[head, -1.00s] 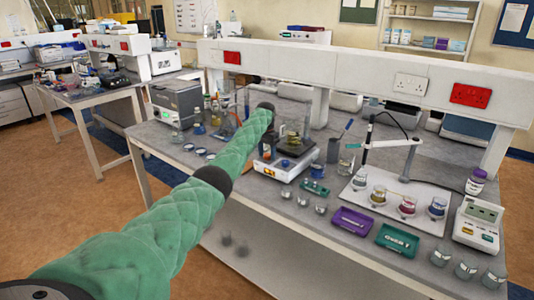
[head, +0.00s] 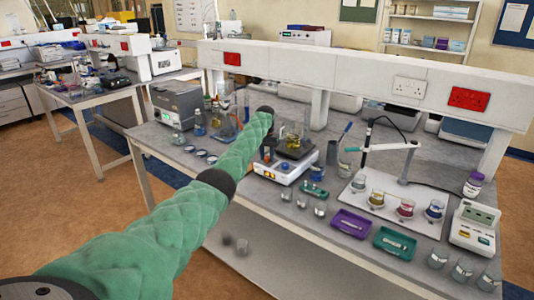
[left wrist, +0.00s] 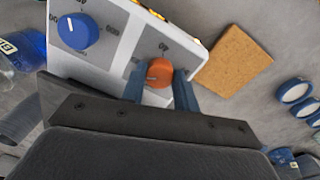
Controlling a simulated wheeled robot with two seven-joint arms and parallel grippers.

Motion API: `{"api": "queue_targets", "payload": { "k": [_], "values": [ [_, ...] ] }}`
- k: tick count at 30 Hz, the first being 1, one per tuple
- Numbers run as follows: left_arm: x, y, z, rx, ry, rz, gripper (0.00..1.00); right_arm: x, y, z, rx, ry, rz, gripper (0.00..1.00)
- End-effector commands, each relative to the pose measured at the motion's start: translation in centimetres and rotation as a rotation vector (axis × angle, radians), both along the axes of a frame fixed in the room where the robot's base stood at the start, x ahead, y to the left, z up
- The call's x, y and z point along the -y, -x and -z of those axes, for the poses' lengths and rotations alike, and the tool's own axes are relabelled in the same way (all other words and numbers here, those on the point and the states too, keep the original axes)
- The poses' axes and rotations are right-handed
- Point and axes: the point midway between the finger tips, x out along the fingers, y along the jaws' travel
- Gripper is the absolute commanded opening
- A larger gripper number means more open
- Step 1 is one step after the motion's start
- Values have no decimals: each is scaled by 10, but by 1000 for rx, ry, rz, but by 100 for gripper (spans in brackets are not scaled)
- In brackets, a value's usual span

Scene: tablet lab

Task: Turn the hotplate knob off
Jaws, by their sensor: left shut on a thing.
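The hotplate (head: 284,173) is a white unit on the bench with a dark top plate, and a beaker of yellowish liquid (head: 291,135) is on it. In the left wrist view its front panel (left wrist: 112,45) shows a blue knob (left wrist: 77,31) and an orange knob (left wrist: 159,73), each with a printed scale. The orange knob's pale mark points to the picture's left. My left gripper (left wrist: 160,84) is shut on the orange knob, one finger on each side. In the head view my green arm reaches to the hotplate's left side, and the gripper (head: 267,152) is small and partly hidden.
A cork mat (left wrist: 232,62) lies beside the hotplate. Small metal cups (head: 302,201), a purple tray (head: 337,219) and a green tray (head: 378,240) are in front and to the right. A stirrer stand with beakers (head: 383,208) is further right. Glassware stands behind my arm.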

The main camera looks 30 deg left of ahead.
Motion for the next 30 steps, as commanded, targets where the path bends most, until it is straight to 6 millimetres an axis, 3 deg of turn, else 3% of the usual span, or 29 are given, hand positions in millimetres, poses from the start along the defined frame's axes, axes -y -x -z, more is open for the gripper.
{"api": "queue_targets", "payload": {
  "k": [10,21,30],
  "values": [
    [1,0,-4,2,1,-329,7,22,28,34,27,14,-13,34],
    [2,-1,-4,3,2,-679,7,30,76,46,-9,18,-12,34],
    [1,-1,-3,4,1,-915,7,36,102,51,-26,21,-12,34]
  ]
}}
